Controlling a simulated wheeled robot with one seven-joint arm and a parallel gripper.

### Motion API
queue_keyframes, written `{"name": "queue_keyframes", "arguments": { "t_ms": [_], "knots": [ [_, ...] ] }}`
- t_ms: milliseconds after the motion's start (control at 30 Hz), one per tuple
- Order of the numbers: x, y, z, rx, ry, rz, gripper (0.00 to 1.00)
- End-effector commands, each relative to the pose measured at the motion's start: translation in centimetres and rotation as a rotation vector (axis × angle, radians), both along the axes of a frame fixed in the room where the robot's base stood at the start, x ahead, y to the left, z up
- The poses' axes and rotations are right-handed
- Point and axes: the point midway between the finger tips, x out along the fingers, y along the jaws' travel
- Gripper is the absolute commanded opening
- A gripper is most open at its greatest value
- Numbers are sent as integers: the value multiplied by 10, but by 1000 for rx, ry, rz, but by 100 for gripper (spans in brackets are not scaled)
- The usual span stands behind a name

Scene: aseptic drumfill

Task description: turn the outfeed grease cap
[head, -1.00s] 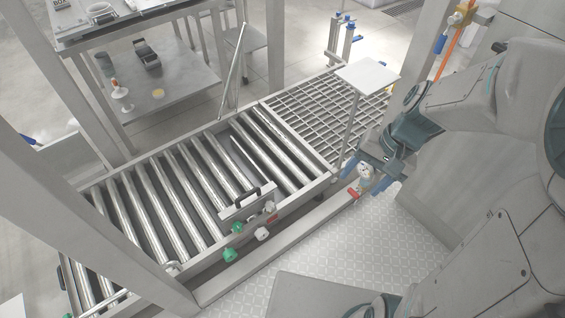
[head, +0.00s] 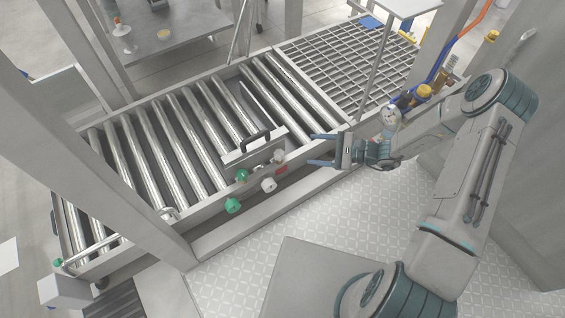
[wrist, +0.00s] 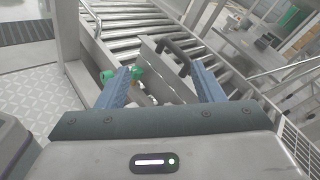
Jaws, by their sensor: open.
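On the side rail of the roller conveyor are two green caps, one upper (head: 242,175) and one lower (head: 232,205), and two white caps, one upper (head: 279,156) and one lower (head: 268,185). I cannot tell which is the outfeed grease cap. A small red label (head: 281,169) is beside the white ones. My gripper (head: 310,149) is open and empty, to the right of the caps, its blue fingers pointing left. In the wrist view a green cap (wrist: 107,76) shows beside the left finger; the white caps are mostly hidden.
A plate with a black handle (head: 256,139) stands above the caps; the handle shows between the fingers in the wrist view (wrist: 175,52). Rollers (head: 175,160) and a grid deck (head: 345,65) lie behind. The patterned floor (head: 330,215) in front is open.

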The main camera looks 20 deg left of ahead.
Motion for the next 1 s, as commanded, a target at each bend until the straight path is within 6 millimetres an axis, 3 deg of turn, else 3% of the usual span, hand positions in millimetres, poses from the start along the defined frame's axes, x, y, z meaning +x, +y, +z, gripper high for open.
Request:
{"name": "queue_keyframes", "arguments": {
  "t_ms": [33,200,400,500,600,767,1000],
  "knots": [
    [3,4,-33,38,43,-52,61],
    [15,14,-107,152,169,-239,61],
    [22,21,-185,250,303,-447,61],
    [23,22,-212,279,348,-523,61],
    [22,23,-229,296,380,-573,61],
    [25,27,-238,305,396,-602,61],
    [42,59,-240,305,394,-598,61]
  ]
}}
